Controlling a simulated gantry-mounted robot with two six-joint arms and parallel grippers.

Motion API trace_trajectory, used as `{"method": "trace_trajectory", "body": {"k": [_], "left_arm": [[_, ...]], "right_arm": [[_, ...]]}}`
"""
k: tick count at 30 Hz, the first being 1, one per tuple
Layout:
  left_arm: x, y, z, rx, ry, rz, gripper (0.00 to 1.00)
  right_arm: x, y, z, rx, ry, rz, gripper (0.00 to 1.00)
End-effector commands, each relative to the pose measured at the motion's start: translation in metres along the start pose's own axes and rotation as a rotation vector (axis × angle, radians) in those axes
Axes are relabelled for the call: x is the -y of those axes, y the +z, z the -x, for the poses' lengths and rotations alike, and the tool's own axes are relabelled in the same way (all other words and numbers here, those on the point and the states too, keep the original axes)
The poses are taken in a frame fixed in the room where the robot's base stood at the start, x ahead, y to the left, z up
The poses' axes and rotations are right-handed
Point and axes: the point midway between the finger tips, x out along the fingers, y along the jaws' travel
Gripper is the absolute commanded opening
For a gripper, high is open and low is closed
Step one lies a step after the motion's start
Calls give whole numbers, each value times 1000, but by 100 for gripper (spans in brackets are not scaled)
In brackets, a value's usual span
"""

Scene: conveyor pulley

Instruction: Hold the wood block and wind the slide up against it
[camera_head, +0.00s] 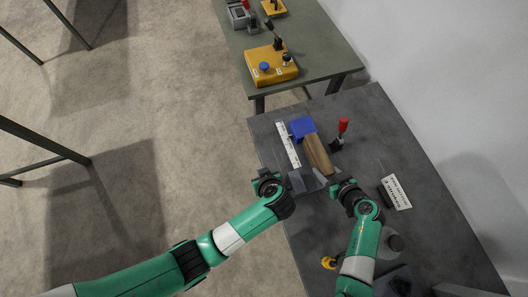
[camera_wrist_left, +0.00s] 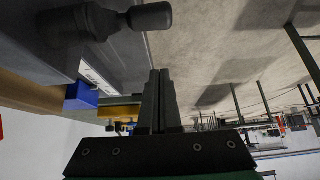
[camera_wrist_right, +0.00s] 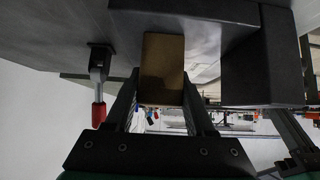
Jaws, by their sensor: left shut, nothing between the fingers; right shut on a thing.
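The brown wood block (camera_head: 317,152) lies lengthwise on the dark bench, its far end by a blue block (camera_head: 302,126). My right gripper (camera_head: 328,177) is shut on its near end; in the right wrist view the block's end (camera_wrist_right: 162,70) sits between the fingers. A dark grey block (camera_head: 303,181), which may be the slide, is beside the wood block's near end; I cannot tell if they touch. My left gripper (camera_head: 262,176) is shut and empty at the bench's left edge. A dark crank handle (camera_wrist_left: 149,17) is just beyond its fingertips in the left wrist view, apart from them.
A white scale strip (camera_head: 288,144) lies left of the wood block. A red-handled clamp (camera_head: 341,130) stands to its right, and a white label plate (camera_head: 396,192) is near my right arm. A green table (camera_head: 310,55) with yellow fixtures stands behind.

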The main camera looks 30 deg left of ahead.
Motion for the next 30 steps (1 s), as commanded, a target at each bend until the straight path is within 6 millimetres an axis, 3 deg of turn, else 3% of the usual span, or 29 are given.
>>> {"method": "trace_trajectory", "body": {"k": [3, 7, 30], "left_arm": [[0, 22, -3, 1, 2, -6, 0], [0, 34, -6, 1, 1, -5, 0], [0, 48, -10, 0, 2, -3, 0]], "right_arm": [[0, -1, 0, -1, 0, 0, 0], [0, -1, 0, -1, 0, 0, 0], [0, -1, 0, -1, 0, 0, 0]]}}
